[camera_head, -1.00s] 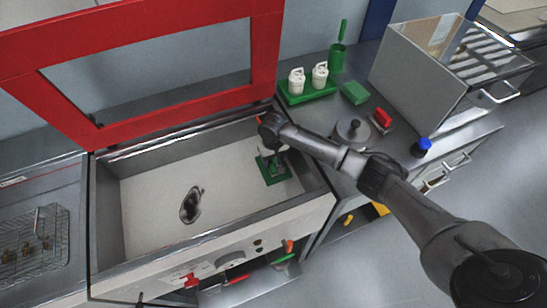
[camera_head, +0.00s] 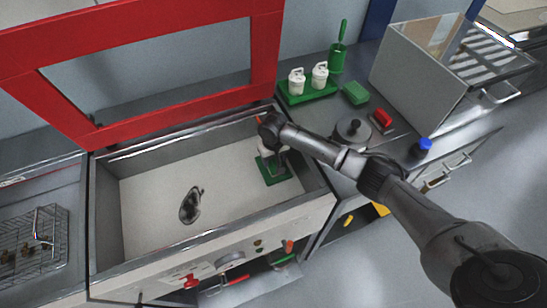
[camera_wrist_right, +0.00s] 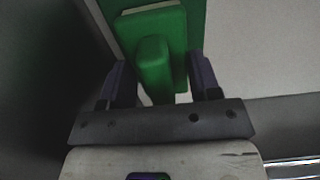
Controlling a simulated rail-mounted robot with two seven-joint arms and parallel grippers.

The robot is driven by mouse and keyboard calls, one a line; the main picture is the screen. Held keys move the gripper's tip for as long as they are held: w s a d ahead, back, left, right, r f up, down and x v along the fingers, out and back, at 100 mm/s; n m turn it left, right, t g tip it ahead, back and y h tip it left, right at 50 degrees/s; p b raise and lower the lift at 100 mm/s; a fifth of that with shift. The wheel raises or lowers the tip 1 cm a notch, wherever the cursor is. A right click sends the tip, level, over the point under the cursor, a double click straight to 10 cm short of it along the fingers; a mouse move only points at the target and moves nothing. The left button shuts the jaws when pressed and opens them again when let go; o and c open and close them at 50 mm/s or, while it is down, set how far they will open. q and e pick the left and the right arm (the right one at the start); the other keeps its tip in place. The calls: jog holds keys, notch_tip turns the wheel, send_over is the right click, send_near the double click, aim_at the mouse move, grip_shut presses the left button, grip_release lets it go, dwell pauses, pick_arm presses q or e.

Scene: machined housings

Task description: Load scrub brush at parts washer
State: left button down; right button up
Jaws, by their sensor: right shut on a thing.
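A green scrub brush with a raised block-like handle (camera_wrist_right: 154,70) shows in the right wrist view, between the two dark fingers of my right gripper (camera_wrist_right: 162,88). My right gripper is shut on it. In the head view my right gripper (camera_head: 274,156) points down inside the right end of the parts washer basin (camera_head: 150,180). The brush is mostly hidden there by the gripper and arm. A flat dark green piece (camera_head: 282,177) lies under the gripper on the basin floor; I cannot tell whether the brush touches it. My left gripper is not in view.
The washer's red-framed lid (camera_head: 265,60) stands open behind the basin. The right bench holds a green tray (camera_head: 308,96) with white bottles, a green sponge (camera_head: 355,93) and a red-topped block (camera_head: 382,118). A wire basket (camera_head: 50,262) is left.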

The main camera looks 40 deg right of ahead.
jog(key=shift+f, duration=0.45)
dwell(0.3)
dwell(0.7)
dwell(0.6)
jog(key=shift+p, duration=0.45)
dwell(0.4)
jog(key=shift+f, duration=0.15)
dwell(0.5)
notch_tip(320, 180, up, 2)
jog(key=p, duration=0.3)
jog(key=shift+r, duration=0.2)
notch_tip(320, 180, up, 5)
jog(key=p, duration=0.6)
